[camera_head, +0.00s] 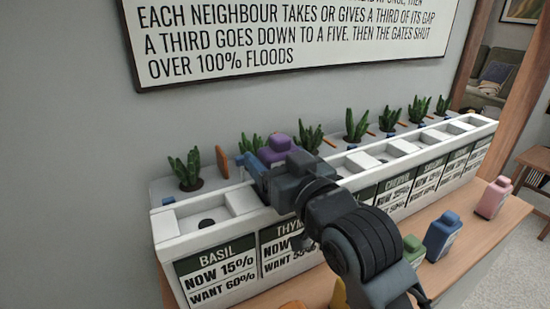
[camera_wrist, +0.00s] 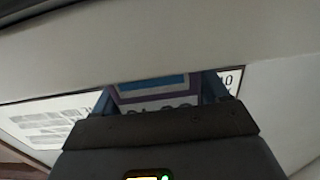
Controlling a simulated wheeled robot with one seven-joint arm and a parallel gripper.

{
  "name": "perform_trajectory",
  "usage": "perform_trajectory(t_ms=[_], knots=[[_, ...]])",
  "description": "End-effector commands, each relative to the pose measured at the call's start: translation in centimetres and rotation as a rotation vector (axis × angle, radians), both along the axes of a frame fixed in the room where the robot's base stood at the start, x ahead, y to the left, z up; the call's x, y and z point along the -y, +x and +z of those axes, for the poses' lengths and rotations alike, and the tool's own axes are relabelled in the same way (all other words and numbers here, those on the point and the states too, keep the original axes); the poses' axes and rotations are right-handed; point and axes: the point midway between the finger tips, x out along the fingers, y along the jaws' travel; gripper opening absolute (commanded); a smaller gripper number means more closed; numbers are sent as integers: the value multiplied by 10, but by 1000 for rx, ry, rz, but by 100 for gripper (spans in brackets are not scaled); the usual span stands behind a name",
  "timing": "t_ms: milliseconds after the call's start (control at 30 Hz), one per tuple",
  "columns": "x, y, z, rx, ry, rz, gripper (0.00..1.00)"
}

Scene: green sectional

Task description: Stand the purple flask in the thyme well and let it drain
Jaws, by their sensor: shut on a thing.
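The purple flask (camera_head: 279,151) is at the back of the white planter, above or in the second section from the left. My gripper (camera_head: 267,158) is shut on it, with a blue finger on each side. In the wrist view, the flask's purple and white labelled face (camera_wrist: 153,92) shows between the fingers (camera_wrist: 160,95). The thyme section carries a sign (camera_head: 283,237) reading "THYME", partly covered by my arm. Its well is mostly hidden behind my gripper, so I cannot tell whether the flask's base is seated in it.
The basil well (camera_head: 206,222), left, is empty, its sign reading "NOW 15% WANT 60%". Several plants and orange gates (camera_head: 221,162) line the back. Green (camera_head: 412,249), blue (camera_head: 443,236) and pink (camera_head: 493,197) flasks stand on the wooden table, right. A sign (camera_head: 290,40) hangs above.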

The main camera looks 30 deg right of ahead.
Motion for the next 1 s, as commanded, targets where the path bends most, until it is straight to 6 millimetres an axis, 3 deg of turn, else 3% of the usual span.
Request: perform_trajectory(t_ms=[200,233,467,800,1000], knots=[[0,0,-4,1,0,0,36],[0,0,-3,0,0,0,76],[0,0,-3,0,0,0,98],[0,-1,2,0,0,0,99],[1,-31,-2,-2,-3,-1,99]])
